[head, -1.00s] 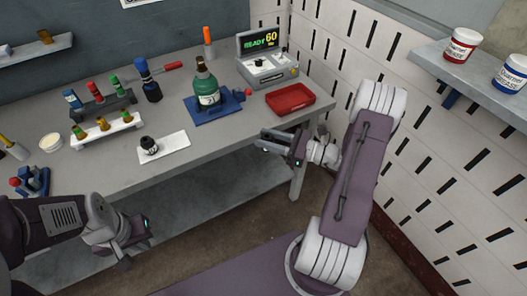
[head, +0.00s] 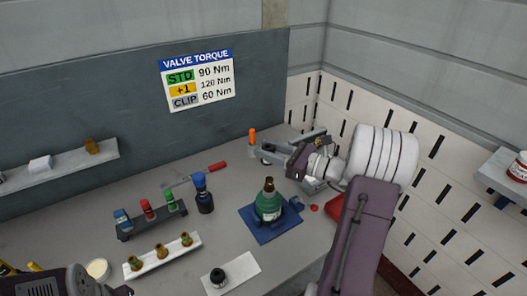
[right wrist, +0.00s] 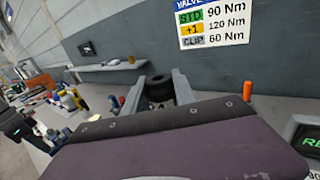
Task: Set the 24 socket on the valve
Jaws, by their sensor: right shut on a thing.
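The green cylinder (head: 268,208) stands upright in a blue clamp base (head: 262,233), with its brown valve (head: 269,184) on top. A black round piece (head: 218,277) lies on a white mat (head: 241,267); its marking is unreadable. My right gripper (head: 285,145) is raised behind and above the cylinder, apart from it. In the right wrist view it is shut on a black ringed piece (right wrist: 159,89) that looks like a socket, with no number readable. My left gripper (head: 122,291) is barely in view at the bottom left, its jaws cut off.
A dark rack (head: 152,222) with blue, red and green pieces and a white rack (head: 163,258) with brass pieces stand left. A blue-topped tool (head: 203,193) stands between them and the cylinder. The red tray (head: 335,207) is partly hidden by my right arm. A torque sign (head: 199,80) hangs behind.

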